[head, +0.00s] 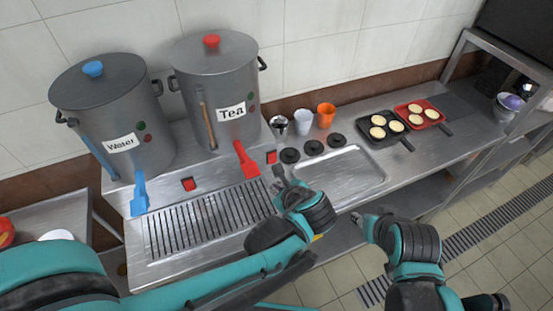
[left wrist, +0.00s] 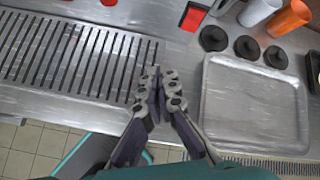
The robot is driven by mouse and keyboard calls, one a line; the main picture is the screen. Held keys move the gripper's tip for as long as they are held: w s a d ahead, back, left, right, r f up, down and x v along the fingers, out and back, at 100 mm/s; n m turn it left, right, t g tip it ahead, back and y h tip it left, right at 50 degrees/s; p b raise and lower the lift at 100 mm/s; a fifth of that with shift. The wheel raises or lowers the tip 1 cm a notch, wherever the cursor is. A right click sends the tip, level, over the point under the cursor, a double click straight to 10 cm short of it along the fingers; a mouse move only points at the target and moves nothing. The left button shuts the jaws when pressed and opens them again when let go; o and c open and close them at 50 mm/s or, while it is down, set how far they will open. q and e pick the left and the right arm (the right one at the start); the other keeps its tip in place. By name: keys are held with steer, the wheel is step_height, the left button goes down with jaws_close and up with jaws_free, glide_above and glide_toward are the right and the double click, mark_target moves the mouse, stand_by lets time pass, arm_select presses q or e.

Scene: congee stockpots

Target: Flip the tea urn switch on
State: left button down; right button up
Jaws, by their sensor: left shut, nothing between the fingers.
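The tea urn (head: 222,110) is a grey metal pot with a red lid knob, a "Tea" label and a red tap (head: 245,160). Its red switch (head: 271,157) sits on the counter right of the tap. The switch also shows at the top of the left wrist view (left wrist: 193,16). My left gripper (head: 280,178) is shut and empty. Its fingertips (left wrist: 160,82) are over the counter between the drain grille and the tray, apart from the switch and on its front side. My right gripper (head: 362,219) is by the counter's front edge; its fingers are too small to read.
The water urn (head: 112,120) with a blue tap and its own red switch (head: 189,184) stands left. Black round lids (head: 314,147), cups (head: 326,115) and a shallow metal tray (head: 340,175) lie to the right. A slotted drain grille (head: 210,218) is in front of the urns.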

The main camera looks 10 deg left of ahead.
arm_select(q)
steer(key=d+m, duration=0.1)
steer(key=d+r+m+t, duration=0.1)
steer(key=d+m, duration=0.1)
steer(key=d+m+p, duration=0.1)
steer(key=m, duration=0.1)
steer(key=shift+w+d+r+t+y, duration=0.3)
steer(key=shift+y, duration=0.1)
steer(key=b, duration=0.3)
glide_toward(273, 163)
steer(key=f, duration=0.3)
steer(key=shift+w+a+f, duration=0.2)
steer(key=shift+w, duration=0.15)
steer(key=w, duration=0.1)
steer(key=w+a, duration=0.1)
steer(key=w+b, duration=0.1)
steer(key=shift+a+f, duration=0.25)
steer(key=shift+a, duration=0.1)
steer(key=shift+w+a, duration=0.2)
steer(key=shift+w, duration=0.25)
